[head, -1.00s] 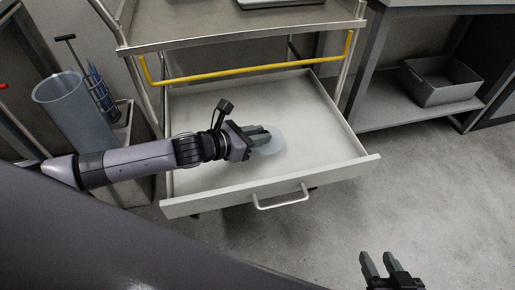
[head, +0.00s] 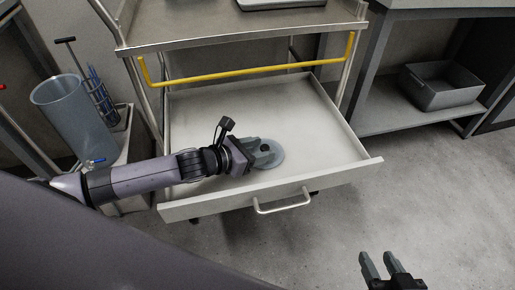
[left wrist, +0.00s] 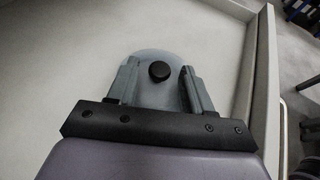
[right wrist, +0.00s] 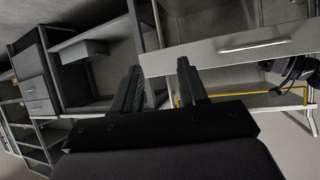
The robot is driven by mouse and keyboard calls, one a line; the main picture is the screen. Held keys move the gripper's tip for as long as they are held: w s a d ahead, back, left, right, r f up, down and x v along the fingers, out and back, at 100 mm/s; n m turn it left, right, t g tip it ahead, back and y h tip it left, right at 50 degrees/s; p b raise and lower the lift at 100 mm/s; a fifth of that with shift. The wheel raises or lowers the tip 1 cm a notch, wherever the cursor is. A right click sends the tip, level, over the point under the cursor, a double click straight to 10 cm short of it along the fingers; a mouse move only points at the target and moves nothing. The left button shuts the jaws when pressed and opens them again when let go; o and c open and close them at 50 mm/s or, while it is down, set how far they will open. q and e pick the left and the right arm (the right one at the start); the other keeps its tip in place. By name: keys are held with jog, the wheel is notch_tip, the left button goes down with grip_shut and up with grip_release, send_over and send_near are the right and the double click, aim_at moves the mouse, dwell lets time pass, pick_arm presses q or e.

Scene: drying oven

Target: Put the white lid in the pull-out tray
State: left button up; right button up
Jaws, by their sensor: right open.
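The lid (head: 279,160) is a pale grey-looking disc with a dark round knob (left wrist: 160,71). It lies inside the pull-out tray (head: 325,155), which is drawn out with its handle to the front. It appears to rest flat on the tray floor. My left gripper (head: 268,149) is over the lid, its fingers apart. In the left wrist view (left wrist: 160,75) the knob sits between the fingers with a gap on both sides. My fingers hide part of the lid. My right gripper (head: 375,254) is open and empty, outside the tray at the lower right.
A yellow bar (head: 250,72) runs across the cart above the tray's back. A tall grey cylinder (head: 75,115) and a rack stand at the left. A grey bin (head: 440,85) sits on a low shelf at the right. The tray floor around the lid is bare.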

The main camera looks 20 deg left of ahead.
pick_arm(q)
jog(key=shift+r, duration=0.15)
jog(key=shift+s+a+r, duration=0.1)
jog(key=shift+s+a, duration=0.05)
jog(key=shift+s, duration=0.05)
jog(key=p+v, duration=0.2)
jog(key=v, duration=0.7)
jog(key=shift+s+a, duration=0.2)
jog(key=shift+s, duration=0.1)
jog(key=shift+v, duration=0.9)
pick_arm(e)
jog(key=shift+s+d+f+m+g+h, duration=0.15)
jog(key=shift+s+d+f, duration=0.15)
jog(key=shift+d, duration=0.15)
jog(key=shift+s+d+f+m+g+h, duration=0.15)
jog(key=shift+d+f, duration=0.1)
jog(key=shift+d, duration=0.2)
